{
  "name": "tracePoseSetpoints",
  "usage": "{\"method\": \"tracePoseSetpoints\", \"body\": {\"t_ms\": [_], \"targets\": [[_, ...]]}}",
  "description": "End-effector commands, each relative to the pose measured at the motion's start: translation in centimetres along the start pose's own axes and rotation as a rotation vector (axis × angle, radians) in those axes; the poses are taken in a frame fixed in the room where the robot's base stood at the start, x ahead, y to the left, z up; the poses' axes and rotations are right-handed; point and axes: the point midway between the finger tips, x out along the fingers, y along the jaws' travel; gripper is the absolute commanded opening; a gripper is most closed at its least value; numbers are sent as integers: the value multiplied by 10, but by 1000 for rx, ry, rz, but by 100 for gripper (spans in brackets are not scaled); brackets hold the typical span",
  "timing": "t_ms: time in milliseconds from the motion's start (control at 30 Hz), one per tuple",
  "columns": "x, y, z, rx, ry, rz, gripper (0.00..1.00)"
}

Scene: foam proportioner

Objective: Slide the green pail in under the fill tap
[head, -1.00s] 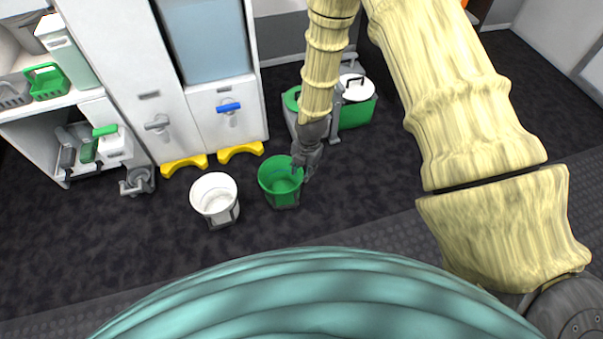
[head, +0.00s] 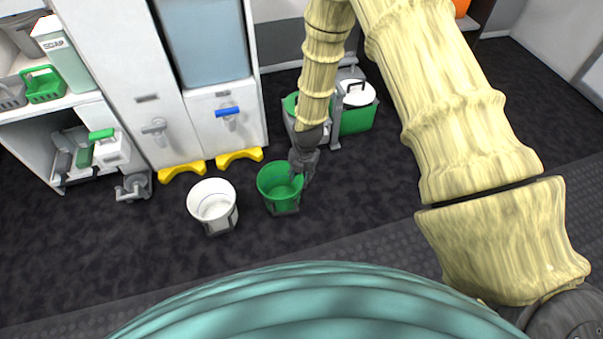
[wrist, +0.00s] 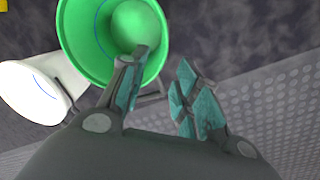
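The green pail (head: 279,197) stands upright on the dark floor, right of a white pail (head: 213,204). Two taps are on the white cabinet front: one with a blue handle (head: 228,111) and one grey (head: 154,127). Which is the fill tap is not marked. My gripper (head: 300,172) is at the green pail's right rim. In the wrist view my gripper (wrist: 163,60) has its fingers apart. The left finger overlaps the green pail's opening (wrist: 97,35) and the right finger is outside its rim. Contact with the pail wall cannot be told.
Two yellow floor guides (head: 239,158) (head: 182,171) sit at the cabinet's foot. A green-and-white canister (head: 356,109) stands behind my gripper. A grey floor fitting (head: 134,187) is at the left. The floor in front of the pails is clear.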

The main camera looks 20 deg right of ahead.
Motion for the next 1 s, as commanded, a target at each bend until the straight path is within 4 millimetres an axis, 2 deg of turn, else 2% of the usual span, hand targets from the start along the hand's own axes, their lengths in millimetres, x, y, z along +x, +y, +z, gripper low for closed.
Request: {"method": "tracePoseSetpoints", "body": {"t_ms": [33, 200, 500, 700, 1000], "targets": [[12, 0, 0, -1, 0, 0, 32], [38, 0, 0, -1, 0, 0, 32], [73, 0, 0, -2, -1, 0, 32], [82, 0, 0, 0, -1, 0, 32], [83, 0, 0, -1, -1, 0, 32]]}}
